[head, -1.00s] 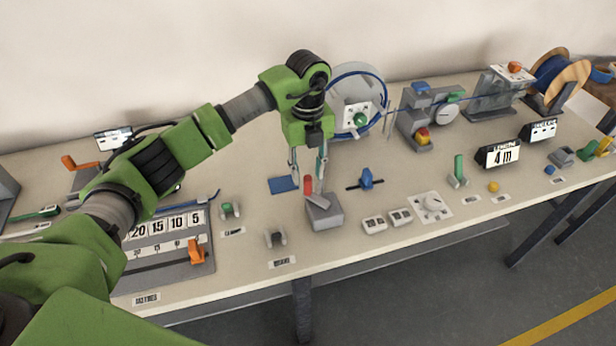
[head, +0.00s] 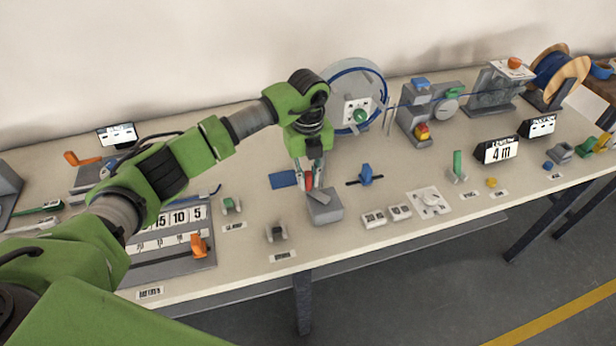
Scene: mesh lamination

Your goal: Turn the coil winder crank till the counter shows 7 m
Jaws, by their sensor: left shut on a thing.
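The coil winder is a large grey disc (head: 337,88) with a blue line round its rim and a green knob (head: 360,115) on its front plate. The counter (head: 497,150) to the right shows 4 m. My left gripper (head: 309,180) points down and is shut on a red upright handle (head: 309,181) on a grey box (head: 325,209), in front of the winder. The fingers partly hide the handle. My left gripper is apart from the green knob. My right gripper is not in view.
A blue flat piece (head: 284,179) and a blue clamp-like part (head: 366,175) lie close to the grey box. A blue cable runs right past a measuring unit (head: 425,115) to a wooden spool (head: 560,78). A scale board (head: 165,262) is at the left.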

